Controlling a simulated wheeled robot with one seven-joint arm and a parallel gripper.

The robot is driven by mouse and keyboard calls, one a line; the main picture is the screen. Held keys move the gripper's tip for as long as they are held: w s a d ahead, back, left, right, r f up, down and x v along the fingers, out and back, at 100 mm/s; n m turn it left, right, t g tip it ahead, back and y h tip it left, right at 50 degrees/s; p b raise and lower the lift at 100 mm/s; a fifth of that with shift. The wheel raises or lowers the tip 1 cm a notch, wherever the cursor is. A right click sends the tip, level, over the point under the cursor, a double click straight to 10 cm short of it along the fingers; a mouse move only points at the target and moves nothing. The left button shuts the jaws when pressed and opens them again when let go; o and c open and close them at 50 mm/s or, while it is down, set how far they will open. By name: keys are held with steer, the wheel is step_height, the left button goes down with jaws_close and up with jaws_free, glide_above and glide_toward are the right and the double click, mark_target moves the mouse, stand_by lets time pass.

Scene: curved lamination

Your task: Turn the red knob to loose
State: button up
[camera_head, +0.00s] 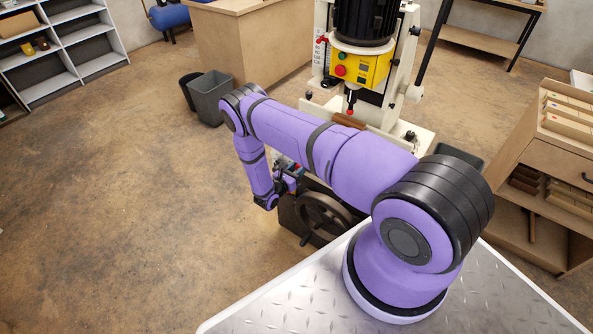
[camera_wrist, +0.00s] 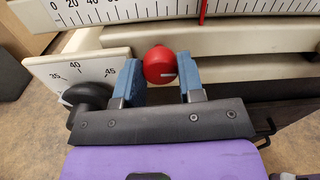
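The red knob (camera_wrist: 160,65) is a round ball in the middle of the wrist view, beside a cream machine part. My gripper (camera_wrist: 161,75) has its two blue fingers on either side of the knob. In the head view, my gripper (camera_head: 288,180) is low at the side of the cream machine, partly hidden by my arm. The knob is not clear there.
A scale with a red pointer (camera_wrist: 203,12) lies above the knob, and a tilt scale plate (camera_wrist: 75,70) and black knob (camera_wrist: 88,96) are at left. A handwheel (camera_head: 325,217) is close to my gripper. A yellow control box (camera_head: 361,66) is higher up. Floor at left is clear.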

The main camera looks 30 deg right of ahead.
steer(key=shift+n, duration=0.3)
steer(key=n, duration=1.8)
steer(key=shift+f+t, duration=0.1)
steer(key=shift+t, duration=0.2)
stand_by(0.4)
steer(key=o, duration=0.9)
steer(key=v, duration=1.1)
